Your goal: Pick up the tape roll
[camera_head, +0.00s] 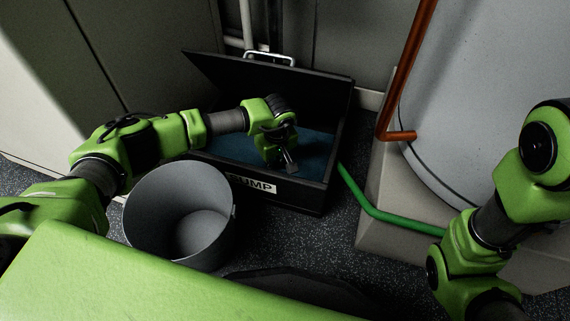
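My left arm reaches in from the left, over the grey bucket and into the open black box. My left gripper (288,162) points down inside the box, close above its blue floor. I cannot tell whether its fingers are open or shut, or whether anything is between them. I cannot make out a tape roll anywhere in view; the gripper and the box's front wall hide part of the box floor. My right arm shows at the right edge, but its gripper is out of view.
The black box (317,191) has its lid raised at the back and a white label ending in "UMP". A grey empty bucket (142,215) stands in front of it. A green pipe (390,217), an orange pipe (408,63) and a large grey tank (470,80) are at the right.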

